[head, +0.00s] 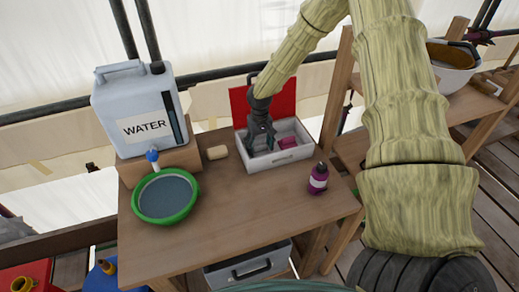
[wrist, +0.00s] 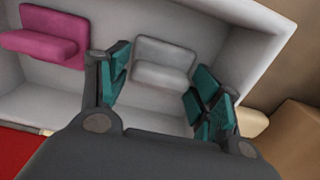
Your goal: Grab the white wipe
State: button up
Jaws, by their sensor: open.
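The white wipe (wrist: 164,64) is a folded, pale grey-white pad lying in the white box (wrist: 42,104). In the wrist view it lies between and just beyond the teal fingertips of my gripper (wrist: 160,88), which is open and empty. I cannot tell whether the fingers touch it. In the head view my gripper (head: 262,143) reaches down into the left part of the box (head: 281,162) and hides the white wipe. A pink wipe (wrist: 44,38) lies in the same box, apart from my fingers; it also shows in the head view (head: 288,148).
The box's red lid (head: 285,98) stands open behind. A purple bottle (head: 319,178) stands to the box's right on the wooden table (head: 240,220). A soap-like bar (head: 217,152), a green basin (head: 165,197) and a water container (head: 140,108) are to the left. The table's front middle is clear.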

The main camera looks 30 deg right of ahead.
jog(key=shift+w+f, duration=0.1)
jog(key=shift+f, duration=0.05)
jog(key=shift+s+r, duration=0.2)
jog(key=shift+s, duration=0.15)
jog(key=shift+w+f, duration=0.1)
jog(key=shift+w, duration=0.05)
jog(key=c, duration=0.6)
